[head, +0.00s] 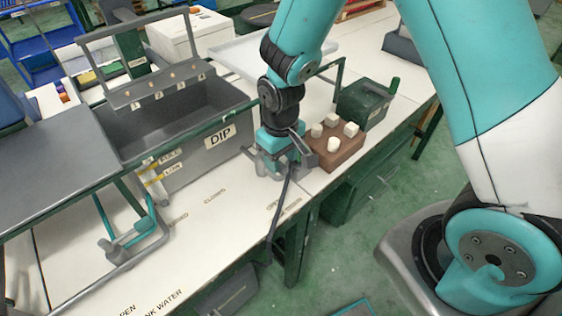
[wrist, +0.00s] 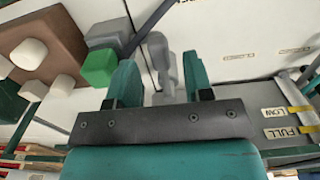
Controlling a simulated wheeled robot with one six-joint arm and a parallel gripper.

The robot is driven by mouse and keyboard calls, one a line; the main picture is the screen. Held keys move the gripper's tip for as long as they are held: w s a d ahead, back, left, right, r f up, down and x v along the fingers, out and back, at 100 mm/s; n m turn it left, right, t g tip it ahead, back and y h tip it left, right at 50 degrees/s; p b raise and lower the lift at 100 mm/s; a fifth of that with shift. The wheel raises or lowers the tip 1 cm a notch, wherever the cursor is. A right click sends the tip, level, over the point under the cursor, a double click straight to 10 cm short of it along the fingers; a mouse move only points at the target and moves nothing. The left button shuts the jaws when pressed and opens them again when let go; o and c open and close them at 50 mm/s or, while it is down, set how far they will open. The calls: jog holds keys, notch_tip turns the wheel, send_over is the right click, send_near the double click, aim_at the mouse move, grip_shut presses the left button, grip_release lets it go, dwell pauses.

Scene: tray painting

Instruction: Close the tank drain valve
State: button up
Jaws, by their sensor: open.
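A grey tank (head: 205,150) marked DIP stands on the white bench. My gripper (head: 275,165) is low over the bench beside the tank's right end. In the wrist view my gripper (wrist: 160,68) is open, its two teal fingers apart. A grey rounded lever-like part (wrist: 158,48) shows between the fingers; contact cannot be told. It seems to be the drain valve's handle. A grey fitting with a green block (wrist: 100,66) and a dark bar (wrist: 150,22) lie left of the fingers. My gripper hides much of the valve in the head view.
A brown block with several pale knobs (head: 338,152) and a dark green box (head: 364,104) stand right of my gripper.

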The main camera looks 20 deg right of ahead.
jog(key=shift+f, duration=0.95)
jog(key=shift+c, duration=0.2)
grip_shut()
